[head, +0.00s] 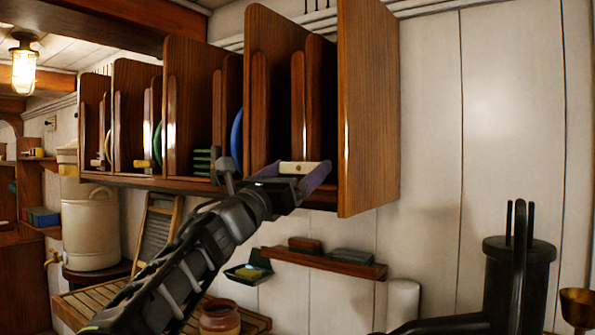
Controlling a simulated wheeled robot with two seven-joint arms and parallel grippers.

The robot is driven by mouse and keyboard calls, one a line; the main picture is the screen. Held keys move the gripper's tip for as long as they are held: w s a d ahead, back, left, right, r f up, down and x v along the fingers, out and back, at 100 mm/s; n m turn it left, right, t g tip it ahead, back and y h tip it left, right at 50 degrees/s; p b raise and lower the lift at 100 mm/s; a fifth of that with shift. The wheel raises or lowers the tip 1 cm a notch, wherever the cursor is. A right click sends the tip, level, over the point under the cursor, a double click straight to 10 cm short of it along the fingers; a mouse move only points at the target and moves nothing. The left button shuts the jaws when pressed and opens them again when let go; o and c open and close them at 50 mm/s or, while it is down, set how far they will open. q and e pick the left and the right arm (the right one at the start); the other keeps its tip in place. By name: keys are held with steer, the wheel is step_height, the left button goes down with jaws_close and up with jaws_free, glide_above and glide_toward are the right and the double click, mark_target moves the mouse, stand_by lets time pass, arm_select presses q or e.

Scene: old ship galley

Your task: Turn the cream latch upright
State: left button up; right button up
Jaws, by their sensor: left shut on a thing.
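The cream latch (299,168) is a short pale bar at the lower front edge of the right-hand compartment in the wooden wall rack (369,110). It lies about level, not upright. My left gripper (292,178) reaches up from the lower left and is shut on the latch, with its purplish fingers at the two ends of the bar. The fingers and wrist hide part of the latch and the rack edge behind it. My right gripper is not in view.
Plates and green items stand in the rack's left compartments. Below are a small wall shelf (322,263) with two blocks, a brown jar (220,316) and a white cylinder (403,304). A black upright cylinder (499,285) stands at right. The wall between is bare.

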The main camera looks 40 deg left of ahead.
arm_select(q)
steer(key=shift+n+y, duration=0.4)
steer(key=shift+n, duration=0.2)
steer(key=shift+c, duration=0.4)
steer(key=shift+d+n+y, duration=0.1)
steer(key=shift+n+y, duration=0.3)
steer(key=shift+n, duration=0.4)
steer(key=n+y, duration=0.1)
steer(key=n, duration=0.2)
steer(key=shift+g+y, duration=0.3)
steer(key=shift+y, duration=0.1)
steer(key=n+g+y, duration=0.1)
steer(key=n, duration=0.3)
steer(key=n+y, duration=0.1)
steer(key=n, duration=0.2)
steer(key=shift+d+r+n+g+y, duration=0.1)
steer(key=shift+n+g+y, duration=0.2)
steer(key=shift+n+g, duration=0.1)
steer(key=n+g+p, duration=0.1)
steer(key=n, duration=0.2)
steer(key=shift+r+y, duration=0.1)
steer(key=shift+y, duration=0.3)
steer(key=n+g+p, duration=0.1)
steer(key=n, duration=0.2)
steer(key=shift+r, duration=0.1)
steer(key=shift+n+g+p, duration=0.8)
steer(key=shift+n+p, duration=0.2)
steer(key=shift+n, duration=0.5)
